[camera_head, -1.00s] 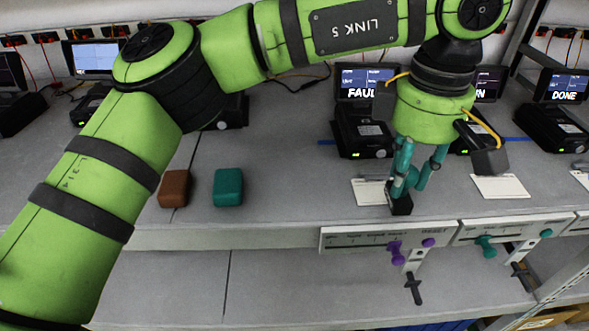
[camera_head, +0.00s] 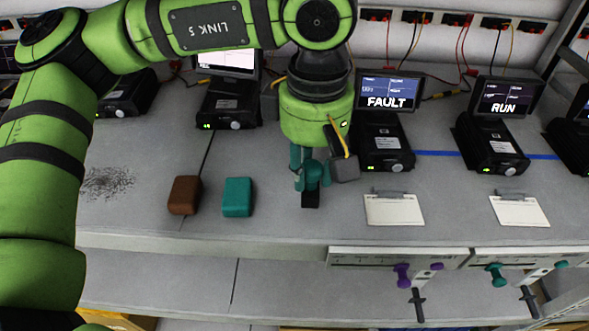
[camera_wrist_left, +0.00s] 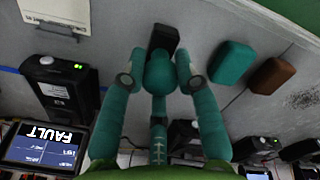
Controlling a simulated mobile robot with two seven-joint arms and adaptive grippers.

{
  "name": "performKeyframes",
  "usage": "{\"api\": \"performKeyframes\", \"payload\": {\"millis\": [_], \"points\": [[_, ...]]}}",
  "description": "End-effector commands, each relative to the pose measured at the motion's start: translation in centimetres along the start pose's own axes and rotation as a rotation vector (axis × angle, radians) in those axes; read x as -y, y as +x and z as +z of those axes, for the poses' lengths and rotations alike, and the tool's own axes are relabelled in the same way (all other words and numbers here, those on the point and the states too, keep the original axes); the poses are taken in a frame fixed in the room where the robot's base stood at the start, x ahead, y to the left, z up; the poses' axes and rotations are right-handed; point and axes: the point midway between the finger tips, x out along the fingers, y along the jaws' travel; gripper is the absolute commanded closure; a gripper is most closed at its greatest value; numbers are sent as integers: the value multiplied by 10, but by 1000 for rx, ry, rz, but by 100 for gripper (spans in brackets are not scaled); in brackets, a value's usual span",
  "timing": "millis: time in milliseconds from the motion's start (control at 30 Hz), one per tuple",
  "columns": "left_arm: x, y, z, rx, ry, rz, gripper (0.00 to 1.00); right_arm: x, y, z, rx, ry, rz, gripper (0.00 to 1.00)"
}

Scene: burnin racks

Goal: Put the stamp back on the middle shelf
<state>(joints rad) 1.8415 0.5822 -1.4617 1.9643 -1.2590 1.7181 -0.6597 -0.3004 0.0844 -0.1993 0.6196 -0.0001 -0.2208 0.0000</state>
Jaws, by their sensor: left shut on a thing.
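My left gripper (camera_head: 309,178) is shut on the stamp, which has a round teal knob and a black base (camera_head: 311,199). In the left wrist view the knob (camera_wrist_left: 160,76) sits between the two fingers (camera_wrist_left: 157,80), with the black base (camera_wrist_left: 163,38) beyond it. The stamp is upright over the grey shelf (camera_head: 270,220) that carries the devices, right of a teal block (camera_head: 237,197). I cannot tell whether its base touches the surface. My right gripper is not in view.
A brown block (camera_head: 184,195) lies left of the teal block. White cards (camera_head: 394,210) lie to the right, before the FAULT device (camera_head: 384,145) and the RUN device (camera_head: 490,145). Panels with purple and teal levers (camera_head: 402,275) hang on the front edge. A lower shelf (camera_head: 300,291) shows below.

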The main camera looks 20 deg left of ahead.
Motion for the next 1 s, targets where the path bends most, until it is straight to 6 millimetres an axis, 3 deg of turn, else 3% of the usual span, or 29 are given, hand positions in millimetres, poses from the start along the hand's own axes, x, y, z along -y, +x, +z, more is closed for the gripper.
{"api": "performKeyframes", "payload": {"millis": [100,233,467,933,967,1000], "points": [[13,-2,-13,0,-1,0,90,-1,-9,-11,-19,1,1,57],[18,1,-17,0,0,-1,90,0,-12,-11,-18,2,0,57],[18,28,-18,0,0,-3,90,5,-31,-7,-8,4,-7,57],[17,40,-18,0,-1,1,90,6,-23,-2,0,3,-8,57],[17,38,-18,-1,-1,0,57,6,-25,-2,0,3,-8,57],[17,38,-18,0,-1,0,45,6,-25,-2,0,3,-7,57]]}}
